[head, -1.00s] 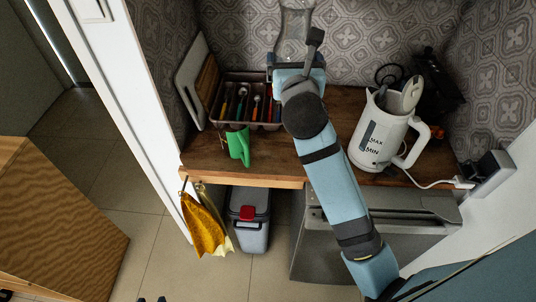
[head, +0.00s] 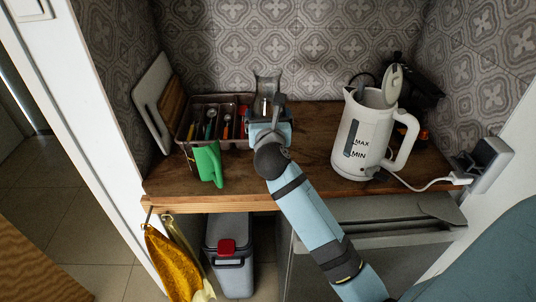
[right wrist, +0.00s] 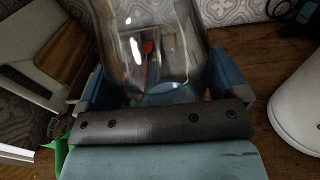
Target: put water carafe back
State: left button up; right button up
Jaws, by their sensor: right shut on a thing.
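The water carafe (head: 266,84) is clear glass with a flared top. My right gripper (head: 268,112) is shut on it, near the back of the wooden shelf, just right of the cutlery tray. In the right wrist view the carafe (right wrist: 155,40) looks upright between the two blue fingers (right wrist: 160,88). Its lower part is hidden by my gripper, so I cannot tell whether its base touches the wood. My left gripper is not in view.
Cutting boards (head: 152,95) lean at the left wall. A white kettle (head: 361,135) stands right, its cable reaching a wall socket. Bare wood (head: 310,130) lies between carafe and kettle.

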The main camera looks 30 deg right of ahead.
notch_tip(320, 180, down, 10)
jog(key=shift+f+b, duration=0.25)
jog(key=shift+b, duration=0.7)
jog(key=shift+f, duration=0.15)
